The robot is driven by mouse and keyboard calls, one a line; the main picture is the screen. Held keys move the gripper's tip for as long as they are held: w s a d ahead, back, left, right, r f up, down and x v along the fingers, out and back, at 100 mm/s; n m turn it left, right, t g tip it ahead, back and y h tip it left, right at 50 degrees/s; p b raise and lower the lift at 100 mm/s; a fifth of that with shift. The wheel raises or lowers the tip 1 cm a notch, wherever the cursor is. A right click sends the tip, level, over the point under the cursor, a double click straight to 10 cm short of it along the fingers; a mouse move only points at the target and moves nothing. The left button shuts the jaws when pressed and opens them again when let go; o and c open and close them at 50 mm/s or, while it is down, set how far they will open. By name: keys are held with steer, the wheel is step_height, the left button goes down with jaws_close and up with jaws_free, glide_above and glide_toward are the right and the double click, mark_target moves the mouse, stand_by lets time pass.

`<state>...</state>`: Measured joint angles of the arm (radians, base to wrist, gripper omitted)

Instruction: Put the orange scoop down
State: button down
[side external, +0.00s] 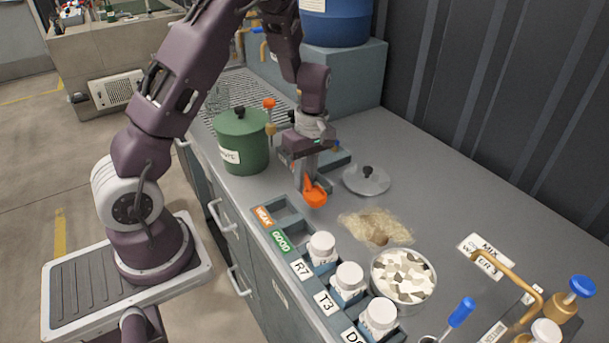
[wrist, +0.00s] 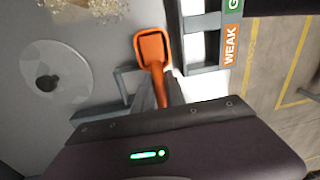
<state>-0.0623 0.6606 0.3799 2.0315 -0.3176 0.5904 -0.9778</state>
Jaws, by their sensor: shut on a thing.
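The orange scoop (side external: 315,194) is in my gripper (side external: 307,178), which is shut on its handle. In the side external view the scoop's bowl hangs low over the grey counter, behind the WEAK and GOOD tray. I cannot tell whether it touches the counter. In the wrist view the scoop (wrist: 152,48) points away from my gripper (wrist: 160,95), its bowl lying beside the tray with the WEAK label. The fingers and palm hide part of the handle.
The WEAK/GOOD tray (side external: 264,216) and white-capped bottles (side external: 348,278) line the front edge. A round lid (side external: 366,180), a granular pile (side external: 376,228), a bowl of pale chips (side external: 404,274) and a green pot (side external: 241,142) stand nearby.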

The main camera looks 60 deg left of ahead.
steer(key=shift+f, duration=0.25)
steer(key=c, duration=1.4)
jaws_free()
steer(key=shift+o, duration=0.2)
step_height(320, 180, up, 13)
steer(key=w, duration=0.1)
step_height(320, 180, up, 4)
steer(key=r+m+t, duration=0.1)
steer(key=m, duration=0.2)
glide_above(307, 193)
steer(key=s+d+r+m+t, duration=0.2)
steer(key=s+d+m+t, duration=0.1)
steer(key=s+m, duration=0.4)
steer(key=s+d+r+m+t, duration=0.2)
steer(key=s+d+m, duration=0.4)
steer(key=s, duration=0.5)
steer(key=r+m, duration=0.1)
steer(key=m, duration=0.1)
steer(key=shift+d+m+t, duration=0.2)
steer(key=shift+m+t, duration=0.1)
steer(key=shift+t, duration=0.1)
